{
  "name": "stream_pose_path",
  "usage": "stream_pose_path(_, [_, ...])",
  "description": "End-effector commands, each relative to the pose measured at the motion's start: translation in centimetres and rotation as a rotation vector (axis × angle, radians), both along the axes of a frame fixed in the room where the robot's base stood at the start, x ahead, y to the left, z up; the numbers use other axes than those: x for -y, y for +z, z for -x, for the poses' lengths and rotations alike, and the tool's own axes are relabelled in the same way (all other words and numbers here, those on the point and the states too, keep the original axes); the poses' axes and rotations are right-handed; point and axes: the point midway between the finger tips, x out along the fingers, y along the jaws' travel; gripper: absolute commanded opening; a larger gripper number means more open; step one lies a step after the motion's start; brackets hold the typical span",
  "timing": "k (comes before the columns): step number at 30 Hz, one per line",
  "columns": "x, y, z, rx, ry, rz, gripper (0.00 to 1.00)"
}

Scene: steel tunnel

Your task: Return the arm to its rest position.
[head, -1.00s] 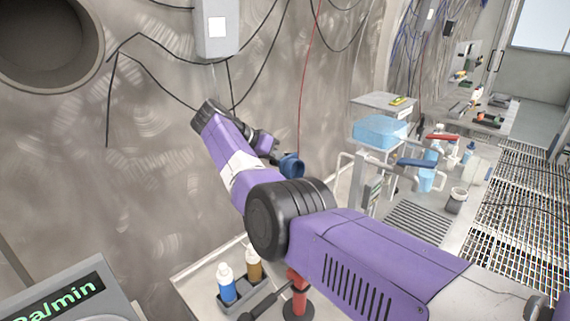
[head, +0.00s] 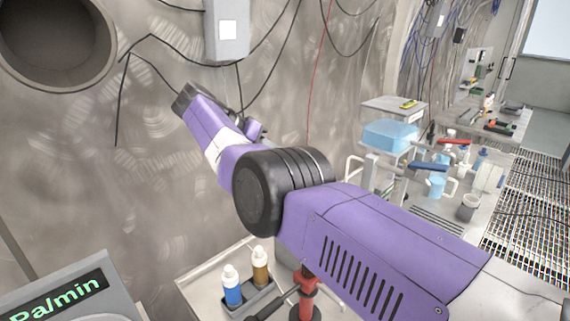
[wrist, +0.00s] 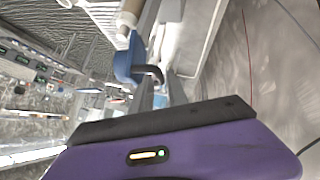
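My purple arm (head: 375,240) rises from the lower right in the head view, bends at a large black joint (head: 262,190) and reaches up left in front of the curved wall. My gripper is not clear in the head view, where the arm covers much of the area around it. In the wrist view, a purple housing of mine (wrist: 180,155) with a dark edge fills the bottom. Beyond it are a blue piece (wrist: 125,65) and a dark hooked shape; I cannot tell whether these are held or part of the background.
A tray with a blue-labelled bottle (head: 232,286) and a brown bottle (head: 260,266) is below the arm. A red post (head: 307,290) stands beside it. A meter (head: 62,293) is at lower left. A bench with a blue-lidded container (head: 391,135) and a blue lever (head: 428,165) is at right.

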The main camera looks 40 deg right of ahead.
Motion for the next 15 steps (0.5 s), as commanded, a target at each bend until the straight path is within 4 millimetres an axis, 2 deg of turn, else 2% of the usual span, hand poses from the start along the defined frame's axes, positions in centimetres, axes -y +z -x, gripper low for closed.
stream_pose_path(15, [-0.61,0.56,-0.2,0.0,0.0,0.0,0.2])
